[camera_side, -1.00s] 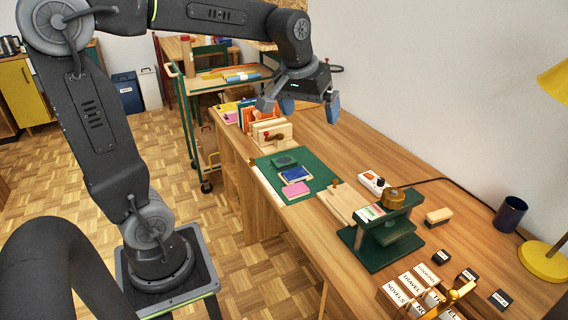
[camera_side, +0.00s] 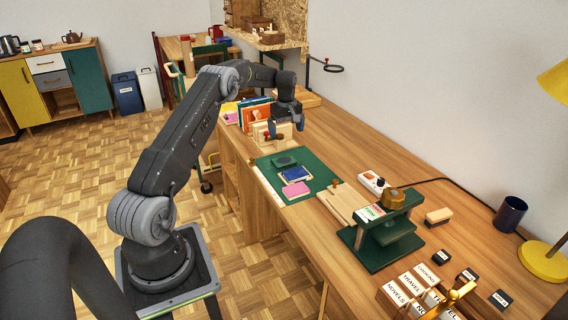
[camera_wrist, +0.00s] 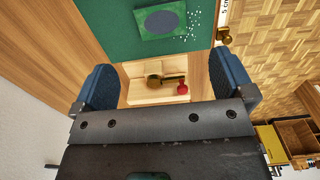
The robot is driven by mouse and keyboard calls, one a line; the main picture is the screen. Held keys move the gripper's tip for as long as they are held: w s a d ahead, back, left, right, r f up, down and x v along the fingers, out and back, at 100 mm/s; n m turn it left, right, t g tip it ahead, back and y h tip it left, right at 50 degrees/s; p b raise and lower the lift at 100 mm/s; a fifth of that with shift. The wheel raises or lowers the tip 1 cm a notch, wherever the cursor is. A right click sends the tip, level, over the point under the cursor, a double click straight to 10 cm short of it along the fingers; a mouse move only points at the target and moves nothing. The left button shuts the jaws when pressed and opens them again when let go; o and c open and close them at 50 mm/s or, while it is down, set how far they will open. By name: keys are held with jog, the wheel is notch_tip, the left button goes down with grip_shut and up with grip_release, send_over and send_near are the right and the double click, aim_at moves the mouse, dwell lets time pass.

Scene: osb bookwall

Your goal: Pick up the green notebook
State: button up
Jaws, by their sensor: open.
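A small green notebook-like item (camera_side: 284,161) with a dark oval on its cover lies on the green mat (camera_side: 322,167). It also shows in the wrist view (camera_wrist: 174,37) at the top, beyond my fingertips. My gripper (camera_side: 288,127) is open and empty, with blue fingers. It hangs above the desk near the wooden bookend-like block, behind the green item in the side view. The green item is not between the fingers.
A blue item (camera_side: 295,174) and a pink one (camera_side: 296,190) lie on the mat. Upright books (camera_side: 253,112) stand at the far end. A dark green press (camera_side: 385,243) and wooden boards stand nearer.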

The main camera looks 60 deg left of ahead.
aim_at(286, 163)
notch_tip(286, 163, down, 14)
jog(key=shift+r, duration=0.1)
dwell(0.5)
jog(key=shift+c, duration=0.3)
jog(key=c, duration=0.6)
